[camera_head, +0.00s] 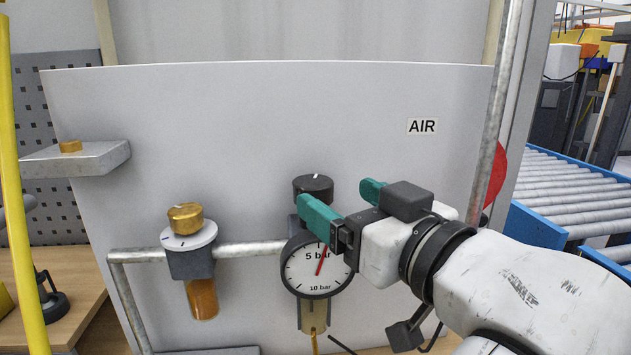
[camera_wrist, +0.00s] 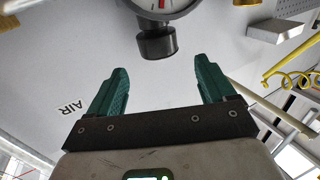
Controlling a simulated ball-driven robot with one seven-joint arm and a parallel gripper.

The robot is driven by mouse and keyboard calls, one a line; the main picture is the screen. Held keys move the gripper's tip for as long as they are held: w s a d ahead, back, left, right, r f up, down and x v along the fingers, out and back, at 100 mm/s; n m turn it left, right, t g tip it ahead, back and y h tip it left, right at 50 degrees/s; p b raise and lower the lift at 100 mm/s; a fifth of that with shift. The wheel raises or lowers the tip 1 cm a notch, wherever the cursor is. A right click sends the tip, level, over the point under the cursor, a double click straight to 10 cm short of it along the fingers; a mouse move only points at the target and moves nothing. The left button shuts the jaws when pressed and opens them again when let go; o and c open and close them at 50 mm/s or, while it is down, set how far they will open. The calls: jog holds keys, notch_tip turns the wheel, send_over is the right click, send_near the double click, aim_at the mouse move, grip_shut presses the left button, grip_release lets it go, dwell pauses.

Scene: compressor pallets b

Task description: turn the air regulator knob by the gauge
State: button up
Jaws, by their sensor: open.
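The black regulator knob (camera_head: 313,187), with a white mark on top, sits above the round pressure gauge (camera_head: 303,272). The gauge has a white face, a red needle and "5 bar" and "10 bar" lettering. My gripper (camera_head: 340,198), with green fingers, is open just right of the knob and partly covers the gauge's upper right. In the wrist view the knob (camera_wrist: 157,44) is ahead of the open, empty fingers (camera_wrist: 163,75), roughly centred between them and not enclosed. Part of the gauge (camera_wrist: 178,8) shows behind it.
A brass knob (camera_head: 186,217) on a white dial tops an amber bowl unit (camera_head: 202,298) on the same grey pipe (camera_head: 250,249). A grey shelf (camera_head: 85,158) juts out at left. The panel (camera_head: 270,120) carries an "AIR" label (camera_head: 422,126). A vertical pipe (camera_head: 490,120) stands right.

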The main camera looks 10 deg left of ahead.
aim_at(317, 184)
jog(key=x, duration=0.6)
jog(key=shift+p, duration=0.35)
jog(key=c, duration=1.1)
jog(key=shift+o, duration=0.2)
jog(key=shift+a+h, duration=0.15)
jog(key=shift+h, duration=0.15)
